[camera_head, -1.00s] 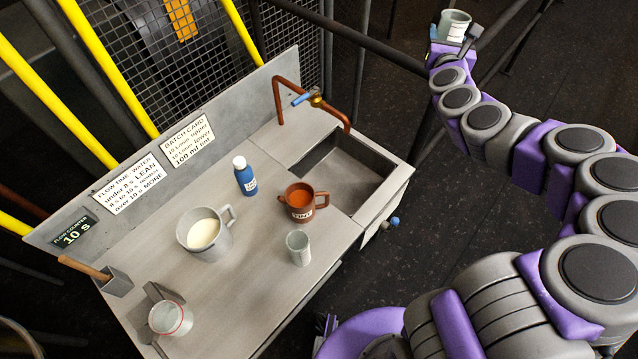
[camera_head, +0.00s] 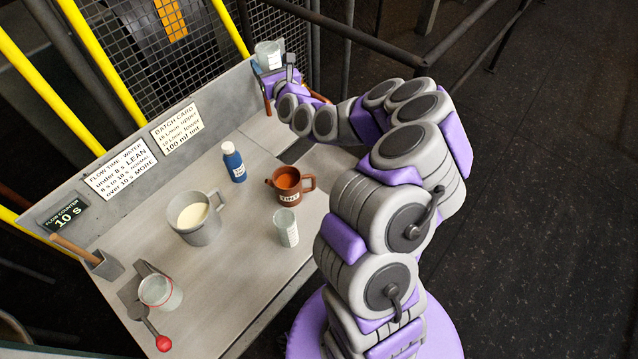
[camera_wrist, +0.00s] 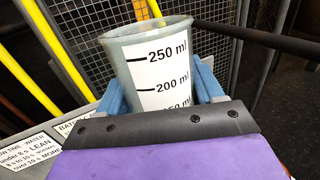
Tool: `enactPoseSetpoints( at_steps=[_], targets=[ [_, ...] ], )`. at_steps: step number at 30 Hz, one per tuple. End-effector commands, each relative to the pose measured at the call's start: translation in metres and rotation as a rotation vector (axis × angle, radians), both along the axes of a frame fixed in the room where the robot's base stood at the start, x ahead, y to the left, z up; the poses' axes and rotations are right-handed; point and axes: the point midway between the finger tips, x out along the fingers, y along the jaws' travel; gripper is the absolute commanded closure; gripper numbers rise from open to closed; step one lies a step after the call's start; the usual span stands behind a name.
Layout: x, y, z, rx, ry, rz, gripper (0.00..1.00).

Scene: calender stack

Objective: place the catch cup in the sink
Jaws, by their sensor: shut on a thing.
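My gripper (camera_head: 270,70) is shut on the catch cup, a pale grey beaker (camera_head: 268,52) with a white millilitre scale. In the wrist view the cup (camera_wrist: 160,70) stands upright between the two blue fingers (camera_wrist: 160,95), with the 250 ml and 200 ml marks facing the camera. In the head view, my gripper holds it high, near the top edge of the backboard at its far right end. The sink (camera_head: 297,150) is at the right end of the bench. My arm hides most of it, and only a dark strip of basin shows.
On the bench stand a blue bottle (camera_head: 233,163), a brown mug (camera_head: 288,183), a grey jug of pale liquid (camera_head: 192,222), a clear marked cup (camera_head: 287,230) and a red-rimmed cup (camera_head: 158,293). The copper tap is mostly hidden by my arm. A mesh guard (camera_head: 285,25) stands behind.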

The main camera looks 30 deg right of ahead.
Motion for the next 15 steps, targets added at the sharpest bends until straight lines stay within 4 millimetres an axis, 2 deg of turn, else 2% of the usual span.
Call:
enactPoseSetpoints(
  at_steps=[1, 6, 11, 15],
  targets=[
    [-0.008, -0.013, -0.025, -0.002, 0.007, 0.005, 0.94],
    [-0.035, -0.04, -0.082, 0.002, -0.005, 0.056, 0.94],
    [-0.068, -0.055, -0.136, 0.009, -0.01, 0.119, 0.94],
    [-0.105, -0.058, -0.181, 0.014, -0.022, 0.181, 0.94]
  ],
)
